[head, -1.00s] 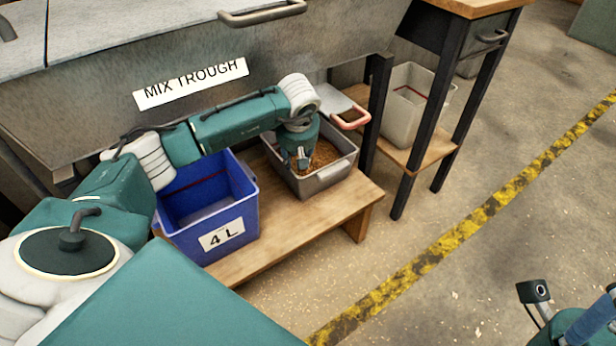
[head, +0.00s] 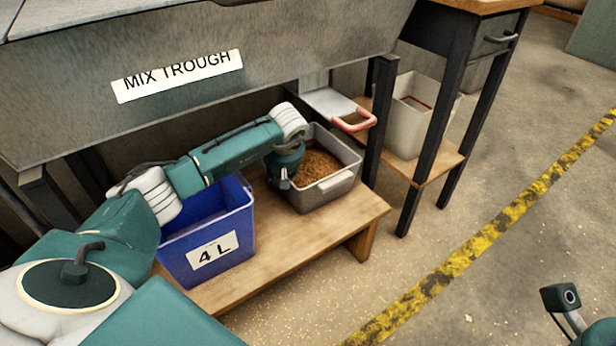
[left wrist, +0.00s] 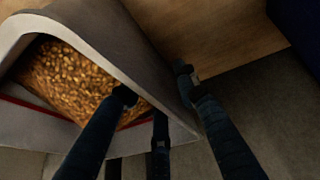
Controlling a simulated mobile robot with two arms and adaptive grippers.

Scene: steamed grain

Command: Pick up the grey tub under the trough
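The grey tub (head: 325,193), filled with brown grain, stands on the wooden shelf under the mix trough (head: 200,50). My left gripper (head: 284,184) is at the tub's left wall, pointing down. In the left wrist view, the gripper's fingers (left wrist: 155,84) are spread on either side of the tub wall (left wrist: 135,50).
A blue bin (head: 215,240) marked 4 L stands close to the tub's left on the shelf (head: 300,250). A dark leg (head: 379,115) and a pale bin (head: 408,130) are to the right.

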